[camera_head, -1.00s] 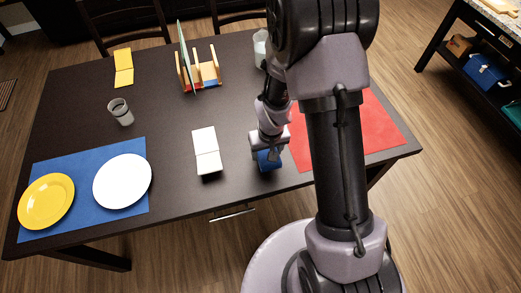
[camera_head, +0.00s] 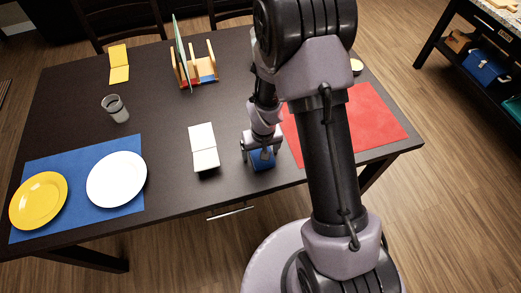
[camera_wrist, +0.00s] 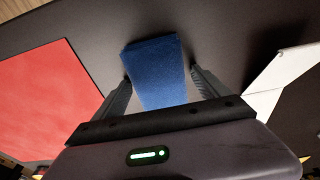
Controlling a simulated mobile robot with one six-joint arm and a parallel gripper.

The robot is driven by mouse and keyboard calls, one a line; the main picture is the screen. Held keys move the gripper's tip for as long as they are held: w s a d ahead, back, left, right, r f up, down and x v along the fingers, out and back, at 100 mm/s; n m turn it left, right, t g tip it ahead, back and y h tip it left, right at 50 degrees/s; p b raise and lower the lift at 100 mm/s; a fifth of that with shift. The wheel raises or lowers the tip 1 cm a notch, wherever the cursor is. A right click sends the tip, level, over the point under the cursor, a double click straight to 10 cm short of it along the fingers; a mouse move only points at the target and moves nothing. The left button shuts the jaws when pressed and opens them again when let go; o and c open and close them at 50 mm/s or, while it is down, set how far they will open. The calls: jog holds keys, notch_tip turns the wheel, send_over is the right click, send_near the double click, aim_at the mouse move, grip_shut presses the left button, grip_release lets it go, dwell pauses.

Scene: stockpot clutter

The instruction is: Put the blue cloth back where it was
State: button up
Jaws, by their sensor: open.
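The blue cloth (camera_head: 263,158) lies folded on the dark table near its front edge, between the white folded cloth and the red mat. In the wrist view the blue cloth (camera_wrist: 157,70) reaches between my two fingers. My gripper (camera_head: 261,152) is open over the cloth, with a finger on either side of it. In the wrist view my gripper (camera_wrist: 160,85) shows a gap between each finger and the cloth, small on the right. My arm hides part of the table behind the cloth.
A white folded cloth (camera_head: 203,148) lies left of my gripper, and a red mat (camera_head: 367,122) lies right. A blue mat (camera_head: 75,222) holds a yellow plate (camera_head: 38,201) and a white plate (camera_head: 117,180).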

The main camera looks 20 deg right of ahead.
jog(key=s+r+m+t+p, duration=0.1)
jog(key=s+r+p, duration=0.15)
jog(key=r, duration=1.05)
jog(key=s+r+m+t+p, duration=0.1)
jog(key=s+r+p, duration=0.15)
jog(key=r, duration=1.05)
jog(key=s+a+r+m+t+y, duration=0.2)
jog(key=s+a+r, duration=0.2)
jog(key=s+r, duration=0.8)
jog(key=shift+s, duration=1)
